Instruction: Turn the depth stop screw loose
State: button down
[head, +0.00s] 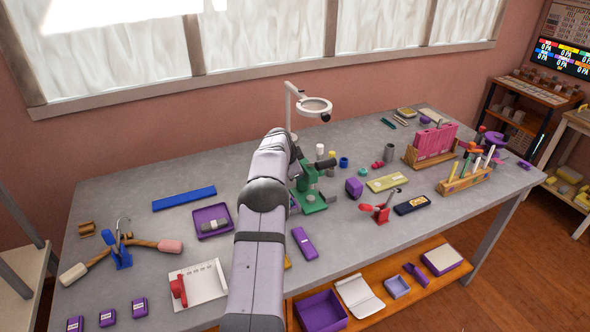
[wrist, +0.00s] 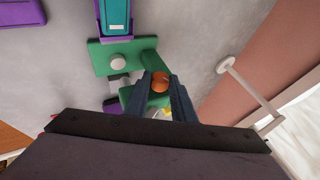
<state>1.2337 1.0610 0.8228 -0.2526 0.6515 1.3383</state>
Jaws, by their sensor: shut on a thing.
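The green press (head: 312,199) stands on the grey bench, just right of my arm in the head view. It also shows in the wrist view (wrist: 108,55), with a pale round part on it. The copper-coloured depth stop screw (wrist: 160,82) shows between the fingertips of my gripper (wrist: 160,88) in the wrist view. My gripper is shut on its head. The screw's shank is hidden below the fingers. In the head view my arm covers the gripper and the screw.
The magnifier lamp (head: 315,105) stands behind the press. A purple tray (head: 212,221) and a blue bar (head: 184,198) lie left of my arm.

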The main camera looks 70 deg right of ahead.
jog(key=c, duration=1.5)
grip_release()
jog(key=shift+a+r, duration=0.1)
jog(key=shift+b+v, duration=1.95)
jog(key=shift+v, duration=1.6)
